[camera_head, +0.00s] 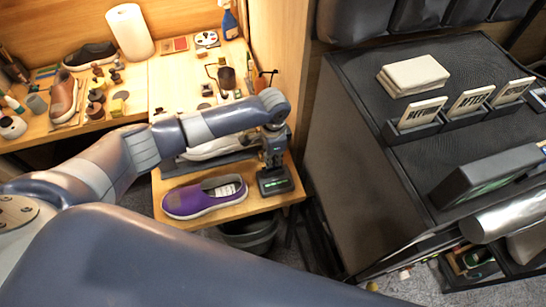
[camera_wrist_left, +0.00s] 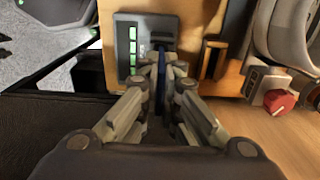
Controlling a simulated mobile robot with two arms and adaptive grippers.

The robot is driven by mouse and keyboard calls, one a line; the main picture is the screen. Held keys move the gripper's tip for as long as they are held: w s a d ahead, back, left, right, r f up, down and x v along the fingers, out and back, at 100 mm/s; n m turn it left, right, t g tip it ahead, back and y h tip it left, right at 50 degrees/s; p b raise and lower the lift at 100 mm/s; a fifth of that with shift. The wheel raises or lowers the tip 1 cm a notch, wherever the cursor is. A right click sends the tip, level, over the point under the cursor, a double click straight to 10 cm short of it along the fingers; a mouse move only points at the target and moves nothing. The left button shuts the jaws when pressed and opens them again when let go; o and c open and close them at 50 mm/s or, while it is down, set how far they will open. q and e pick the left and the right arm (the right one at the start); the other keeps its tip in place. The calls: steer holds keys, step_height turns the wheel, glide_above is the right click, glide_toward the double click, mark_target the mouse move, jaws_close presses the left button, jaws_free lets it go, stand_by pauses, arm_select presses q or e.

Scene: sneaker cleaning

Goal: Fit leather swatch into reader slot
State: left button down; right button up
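The reader (camera_head: 275,181) is a dark box on the right end of the low wooden table. In the left wrist view the reader (camera_wrist_left: 127,60) shows a green-lit display beside a dark strip that looks like its slot. My left gripper (camera_head: 273,152) points down just above the reader. In the left wrist view its fingers are closed on a thin dark-blue piece, seen edge-on, which looks like the leather swatch (camera_wrist_left: 160,88). The swatch's far end is close to the reader. I cannot tell whether it is inside the slot. My right gripper is not in view.
A purple shoe (camera_head: 205,197) lies left of the reader, and a light shoe (camera_head: 215,148) lies behind it. A bin (camera_head: 250,236) stands below the table. A black cabinet (camera_head: 420,140) with label cards is at right. A red knob (camera_wrist_left: 279,101) shows in the wrist view.

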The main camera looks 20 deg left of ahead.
arm_select(q)
steer(key=shift+f+b, duration=0.55)
steer(key=shift+f, duration=0.65)
steer(key=c, duration=1.7)
jaws_free()
step_height(320, 180, up, 12)
steer(key=shift+d+f, duration=0.1)
